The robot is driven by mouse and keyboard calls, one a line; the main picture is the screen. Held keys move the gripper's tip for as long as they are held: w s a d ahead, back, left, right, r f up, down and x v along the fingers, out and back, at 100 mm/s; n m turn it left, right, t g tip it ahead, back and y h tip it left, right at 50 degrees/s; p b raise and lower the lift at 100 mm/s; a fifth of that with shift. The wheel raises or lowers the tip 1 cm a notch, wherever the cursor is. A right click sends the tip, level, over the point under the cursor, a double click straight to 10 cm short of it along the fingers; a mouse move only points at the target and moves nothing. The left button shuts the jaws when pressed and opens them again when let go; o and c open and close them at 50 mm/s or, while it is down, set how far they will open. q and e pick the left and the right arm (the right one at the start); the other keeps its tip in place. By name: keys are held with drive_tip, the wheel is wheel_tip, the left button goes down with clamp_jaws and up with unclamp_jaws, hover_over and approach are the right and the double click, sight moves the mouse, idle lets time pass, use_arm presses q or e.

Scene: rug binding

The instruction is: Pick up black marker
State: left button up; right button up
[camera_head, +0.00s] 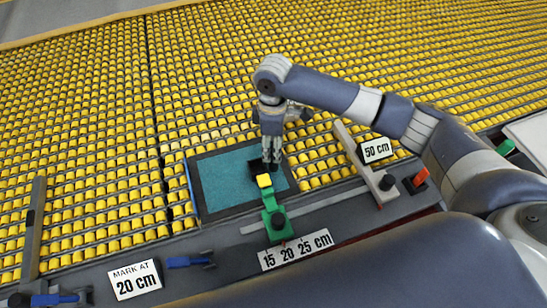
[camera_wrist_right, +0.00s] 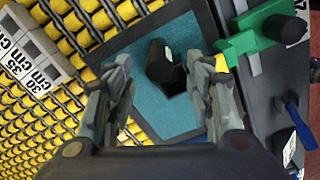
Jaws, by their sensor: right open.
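The black marker (camera_wrist_right: 160,58) lies on the teal rug piece (camera_wrist_right: 125,52), which has a dark border. In the right wrist view it shows as a short black cylinder between and beyond the two fingers. My right gripper (camera_wrist_right: 160,66) is open and empty, with a finger to each side of the marker. In the head view the right gripper (camera_head: 271,160) points down over the teal rug (camera_head: 228,185), and the marker (camera_head: 255,168) is partly hidden beside its fingertips. I cannot tell whether the fingers touch it. My left gripper is not in view.
A green clamp (camera_head: 273,218) with a yellow tip stands right by the marker, close to my fingers. A "MARK AT 20 cm" sign (camera_head: 135,280), blue clamps (camera_head: 190,262) and a "50 cm" label (camera_head: 376,150) are around. Yellow rollers (camera_head: 80,120) cover the bed.

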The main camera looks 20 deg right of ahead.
wheel_tip(320, 180, down, 4)
drive_tip(key=shift+d+f+p, duration=0.1)
drive_tip(key=shift+p, duration=0.45)
drive_tip(key=shift+c, duration=0.9)
drive_tip(key=c, duration=0.8)
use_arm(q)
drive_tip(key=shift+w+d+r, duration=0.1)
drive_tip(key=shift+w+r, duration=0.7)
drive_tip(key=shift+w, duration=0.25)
use_arm(e)
drive_tip(key=shift+c, duration=0.2)
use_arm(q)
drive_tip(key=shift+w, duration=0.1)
